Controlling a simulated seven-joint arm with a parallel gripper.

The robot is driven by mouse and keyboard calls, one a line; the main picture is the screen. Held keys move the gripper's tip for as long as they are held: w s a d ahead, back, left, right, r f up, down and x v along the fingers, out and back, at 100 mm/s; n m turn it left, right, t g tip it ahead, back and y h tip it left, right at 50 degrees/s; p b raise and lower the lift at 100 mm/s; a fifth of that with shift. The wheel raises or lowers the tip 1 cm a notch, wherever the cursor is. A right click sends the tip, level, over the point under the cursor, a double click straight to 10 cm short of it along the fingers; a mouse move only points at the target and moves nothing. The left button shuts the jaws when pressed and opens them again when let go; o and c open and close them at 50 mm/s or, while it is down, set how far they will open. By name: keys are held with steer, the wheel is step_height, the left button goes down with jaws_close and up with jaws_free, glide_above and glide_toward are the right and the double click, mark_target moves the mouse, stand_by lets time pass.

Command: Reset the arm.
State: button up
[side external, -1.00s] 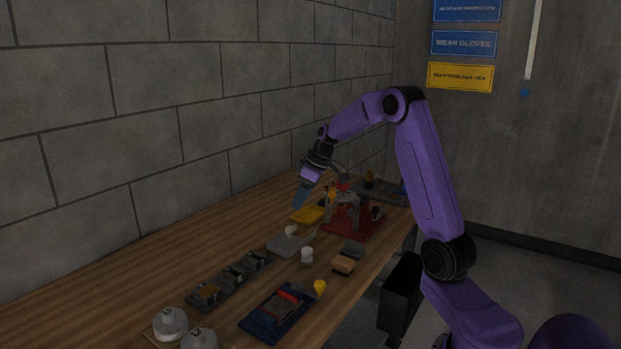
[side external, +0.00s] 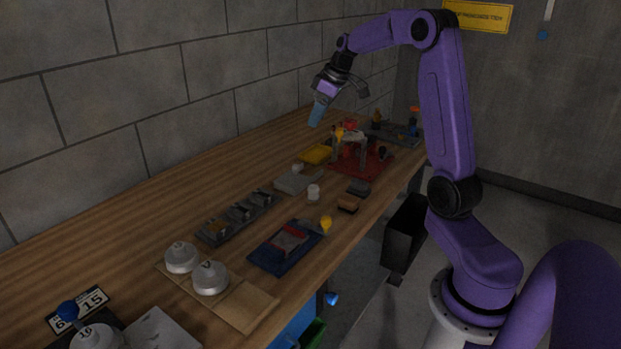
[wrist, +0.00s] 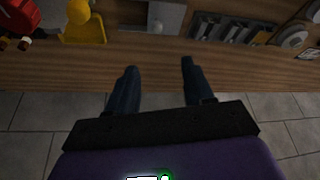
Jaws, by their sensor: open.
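My gripper (side external: 318,112) is raised above the far half of the wooden bench, near the block wall, on my purple arm. In the wrist view its two dark fingers (wrist: 158,72) are spread apart with nothing between them. No copper tube can be made out for certain in either view.
Below and right of my gripper stand a red-based fixture (side external: 362,162) and a yellow tray (side external: 316,154). Nearer are a grey tray (side external: 292,183), a dark slotted rack (side external: 238,216), a blue tray (side external: 272,258) and white domed weights (side external: 210,278). The wall-side strip of wooden bench (side external: 150,205) is clear.

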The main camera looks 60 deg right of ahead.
steer(key=s+a+f+n+g, duration=0.15)
steer(key=s+a, duration=0.35)
steer(key=a, duration=0.7)
steer(key=s+a+n+g, duration=0.15)
steer(key=s+a, duration=0.25)
steer(key=a, duration=0.7)
steer(key=s+a+f+n, duration=0.1)
steer(key=s+a+n, duration=0.1)
steer(key=s, duration=0.6)
steer(key=s+a+f+n, duration=0.2)
steer(key=s, duration=0.6)
steer(key=s+a+f+n+g+h, duration=0.1)
steer(key=s+a+f+n, duration=0.1)
steer(key=s, duration=0.6)
steer(key=shift+s+a, duration=0.3)
steer(key=shift+s, duration=0.1)
steer(key=shift+f, duration=0.1)
